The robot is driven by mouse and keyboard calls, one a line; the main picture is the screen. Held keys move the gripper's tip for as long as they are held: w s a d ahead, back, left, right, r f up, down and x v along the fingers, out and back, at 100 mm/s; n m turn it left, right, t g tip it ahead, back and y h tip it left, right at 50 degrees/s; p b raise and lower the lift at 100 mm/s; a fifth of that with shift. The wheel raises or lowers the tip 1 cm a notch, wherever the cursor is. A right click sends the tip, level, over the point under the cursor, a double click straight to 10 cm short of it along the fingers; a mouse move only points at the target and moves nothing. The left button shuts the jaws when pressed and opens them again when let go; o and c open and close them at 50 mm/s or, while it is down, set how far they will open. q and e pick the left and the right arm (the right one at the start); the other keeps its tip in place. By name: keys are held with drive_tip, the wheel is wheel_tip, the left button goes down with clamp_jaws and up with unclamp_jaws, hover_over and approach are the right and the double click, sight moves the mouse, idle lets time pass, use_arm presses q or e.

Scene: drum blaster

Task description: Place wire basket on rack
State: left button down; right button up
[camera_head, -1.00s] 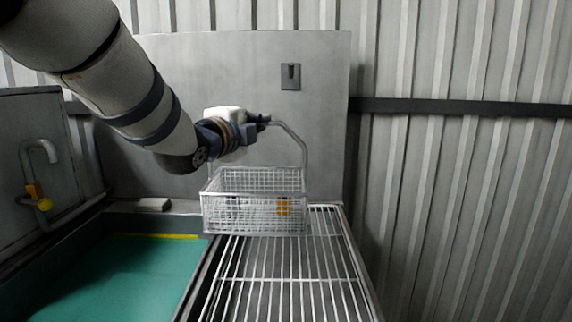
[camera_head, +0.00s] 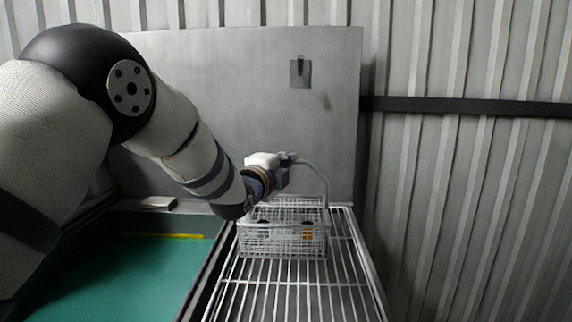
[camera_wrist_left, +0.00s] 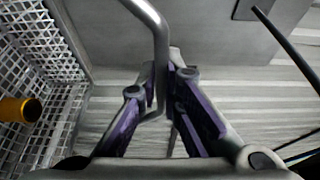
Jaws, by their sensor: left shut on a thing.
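The wire basket (camera_head: 283,242) is a silver mesh box with a tall bent handle. It is upright over the far part of the wire rack (camera_head: 290,284), its base at or very near the bars; I cannot tell whether it touches. My left gripper (camera_head: 286,170) is shut on the basket's handle near its top. In the left wrist view the handle bar runs between the purple fingers of my left gripper (camera_wrist_left: 170,92), and the basket's mesh (camera_wrist_left: 42,45) is at the left. An orange piece (camera_wrist_left: 20,109) shows inside the basket. My right gripper is out of view.
A green-bottomed sink (camera_head: 120,275) lies left of the rack, with a small pale block (camera_head: 158,203) on its back ledge. A grey panel (camera_head: 240,90) stands behind, and a corrugated wall (camera_head: 470,210) is at the right. The rack's near part is empty.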

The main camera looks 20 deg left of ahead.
use_arm(q)
drive_tip(key=shift+r, duration=0.3)
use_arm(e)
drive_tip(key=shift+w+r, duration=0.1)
use_arm(q)
drive_tip(key=shift+f, duration=0.1)
drive_tip(key=c, duration=1.8)
unclamp_jaws()
drive_tip(key=shift+s+f, duration=0.1)
drive_tip(key=shift+f, duration=0.05)
drive_tip(key=shift+o, duration=0.2)
drive_tip(key=s+p, duration=0.1)
drive_tip(key=s, duration=1.1)
drive_tip(key=shift+a, duration=0.35)
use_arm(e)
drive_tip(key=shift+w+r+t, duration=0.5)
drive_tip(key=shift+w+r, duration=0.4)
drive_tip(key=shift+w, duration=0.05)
